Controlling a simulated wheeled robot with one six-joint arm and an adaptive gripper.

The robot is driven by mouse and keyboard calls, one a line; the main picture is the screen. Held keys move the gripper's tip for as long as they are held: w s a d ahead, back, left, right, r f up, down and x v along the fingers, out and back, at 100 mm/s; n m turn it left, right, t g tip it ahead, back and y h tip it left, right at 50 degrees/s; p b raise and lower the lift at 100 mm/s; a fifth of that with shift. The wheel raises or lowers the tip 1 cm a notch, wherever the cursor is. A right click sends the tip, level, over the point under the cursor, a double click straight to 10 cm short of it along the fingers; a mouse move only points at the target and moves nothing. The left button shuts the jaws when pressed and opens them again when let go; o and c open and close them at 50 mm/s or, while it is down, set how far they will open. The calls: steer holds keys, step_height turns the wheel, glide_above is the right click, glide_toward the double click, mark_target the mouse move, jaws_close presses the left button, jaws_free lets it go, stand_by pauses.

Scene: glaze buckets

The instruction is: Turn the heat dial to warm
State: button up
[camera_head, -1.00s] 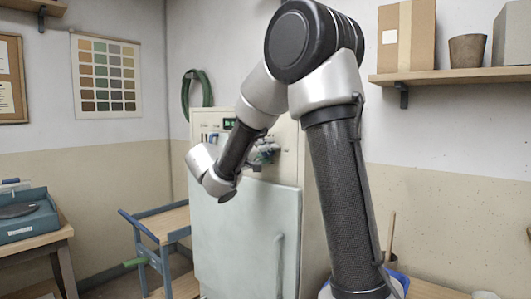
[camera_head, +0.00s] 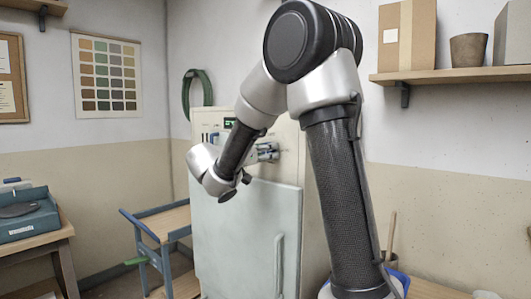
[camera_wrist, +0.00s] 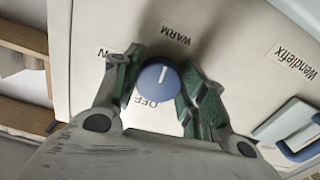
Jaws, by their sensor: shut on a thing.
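The heat dial (camera_wrist: 150,84) is a round blue knob with a white pointer line, on the pale cabinet front. In the wrist view the line points up the picture, roughly towards the WARM label (camera_wrist: 175,36). The OFF label (camera_wrist: 147,101) is below the dial, and another label (camera_wrist: 113,56) at the left is partly covered by a finger. My gripper (camera_wrist: 162,76) has a green-padded finger on each side of the dial and is shut on it. In the head view my gripper (camera_head: 267,152) is at the cabinet's upper front, and the dial is hidden there.
The pale cabinet (camera_head: 240,230) has a door with a vertical handle (camera_head: 278,262). A blue-framed cart (camera_head: 165,222) stands to its left. A shelf (camera_head: 450,75) with boxes and a pot is at the upper right. A green hose ring (camera_head: 197,93) hangs behind the cabinet.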

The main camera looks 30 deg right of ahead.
steer(key=shift+f+m, duration=0.2)
steer(key=shift+m, duration=0.4)
steer(key=o, duration=1)
steer(key=shift+r, duration=0.1)
steer(key=v, duration=1.2)
